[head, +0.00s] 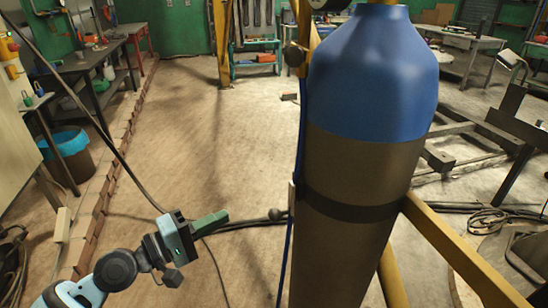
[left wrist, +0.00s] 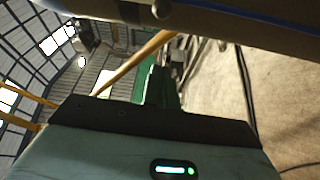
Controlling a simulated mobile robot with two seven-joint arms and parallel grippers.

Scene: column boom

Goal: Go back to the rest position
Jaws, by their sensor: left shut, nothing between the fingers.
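My left gripper (head: 224,215) is in the lower middle of the head view, with its green fingers together and nothing between them. The fingers point right, towards the tall gas cylinder (head: 350,175), with a gap showing in the picture. My right gripper is not in view.
The blue-topped cylinder stands close on the right, beside yellow frame bars (head: 455,245). Dark cables (head: 255,220) lie on the floor. A bin with a blue liner (head: 68,155) and a dark workbench (head: 85,75) stand at the left. The floor behind my gripper is open.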

